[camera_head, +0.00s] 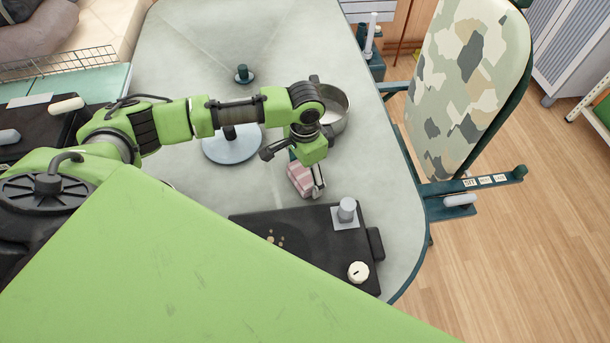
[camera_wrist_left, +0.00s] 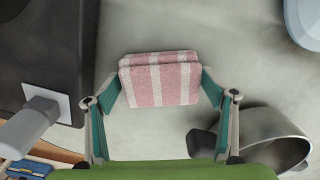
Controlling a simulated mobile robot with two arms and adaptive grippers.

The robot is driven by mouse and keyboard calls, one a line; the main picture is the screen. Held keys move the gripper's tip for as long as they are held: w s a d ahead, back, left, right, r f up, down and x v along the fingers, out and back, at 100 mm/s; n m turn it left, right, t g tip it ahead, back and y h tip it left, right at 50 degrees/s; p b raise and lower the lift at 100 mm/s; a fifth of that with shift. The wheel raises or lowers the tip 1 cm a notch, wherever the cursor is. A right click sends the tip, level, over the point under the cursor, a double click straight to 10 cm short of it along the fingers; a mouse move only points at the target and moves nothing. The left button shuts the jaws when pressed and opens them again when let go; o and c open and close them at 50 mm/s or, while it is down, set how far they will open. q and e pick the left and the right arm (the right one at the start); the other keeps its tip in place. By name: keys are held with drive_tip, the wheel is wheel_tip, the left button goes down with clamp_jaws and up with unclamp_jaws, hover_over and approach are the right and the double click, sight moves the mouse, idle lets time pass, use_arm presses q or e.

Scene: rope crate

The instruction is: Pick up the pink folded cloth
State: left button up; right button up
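The pink folded cloth (camera_head: 300,179) has white stripes and lies on the pale grey table (camera_head: 200,70), just behind the black hot plate. In the left wrist view the cloth (camera_wrist_left: 162,80) is straight ahead, between and just beyond the fingertips. My left gripper (camera_head: 308,185) points down over it and partly hides it in the head view. In the left wrist view its fingers (camera_wrist_left: 161,88) are spread wide, one tip close to each side edge of the cloth. Whether the tips touch it I cannot tell. My right gripper is not in view.
A metal pot (camera_head: 338,108) stands close behind the left gripper. The black hot plate (camera_head: 310,222) with a white knob (camera_head: 358,271) is close in front of it. A round grey stand (camera_head: 232,148) is to the left. A camouflage-patterned chair (camera_head: 470,85) stands beyond the table's right edge.

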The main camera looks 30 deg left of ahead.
sight(305, 172)
use_arm(q)
drive_tip(key=c, duration=0.6)
drive_tip(key=shift+c, duration=0.2)
drive_tip(key=shift+r, duration=0.15)
wheel_tip(305, 172, up, 10)
drive_tip(key=shift+f, duration=0.1)
